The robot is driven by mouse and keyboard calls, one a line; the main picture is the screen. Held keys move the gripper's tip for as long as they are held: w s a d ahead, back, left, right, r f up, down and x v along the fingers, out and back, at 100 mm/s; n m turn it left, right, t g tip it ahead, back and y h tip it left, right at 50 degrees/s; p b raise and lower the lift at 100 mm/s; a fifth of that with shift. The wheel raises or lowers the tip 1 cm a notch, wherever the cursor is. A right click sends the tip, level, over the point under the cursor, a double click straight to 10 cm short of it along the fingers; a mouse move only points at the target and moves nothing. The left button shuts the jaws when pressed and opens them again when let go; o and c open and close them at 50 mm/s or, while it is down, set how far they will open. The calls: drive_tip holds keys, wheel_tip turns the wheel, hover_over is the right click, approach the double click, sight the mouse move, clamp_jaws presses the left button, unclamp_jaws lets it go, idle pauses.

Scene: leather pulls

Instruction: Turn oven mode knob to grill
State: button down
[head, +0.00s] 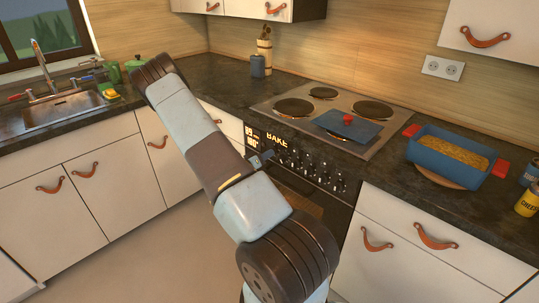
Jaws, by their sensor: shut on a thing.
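The oven (300,205) is built in under the cooktop, with a row of dark knobs (322,174) along its front panel. Its lit display (277,141) reads BAKE, with smaller digits to the left. My arm reaches across the front of the oven, and my gripper (263,158) is at the left end of the knob row, just under the display. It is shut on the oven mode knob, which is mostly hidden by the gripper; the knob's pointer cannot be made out.
A blue lid (347,126) with a red knob lies on the cooktop (274,92). A blue baking dish (440,166) with red handles stands on the right counter, beside cans (527,202). Drawers with leather pulls (436,238) flank the oven. The floor at left is clear.

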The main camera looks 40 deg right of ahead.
drive_tip(key=m, duration=0.4)
drive_tip(key=shift+w+a+f+m, duration=0.15)
drive_tip(key=shift+a+f+m, duration=0.05)
drive_tip(key=shift+a+m, duration=0.1)
drive_tip(key=shift+w+d+m, duration=0.1)
drive_tip(key=shift+m, duration=1.7)
drive_tip(key=c, duration=1.5)
unclamp_jaws()
drive_tip(key=o, duration=0.4)
drive_tip(key=shift+d+r, duration=0.1)
drive_tip(key=shift+c, duration=0.2)
drive_tip(key=s+a, duration=0.1)
drive_tip(key=a, duration=1.3)
drive_tip(key=shift+s+d, duration=0.1)
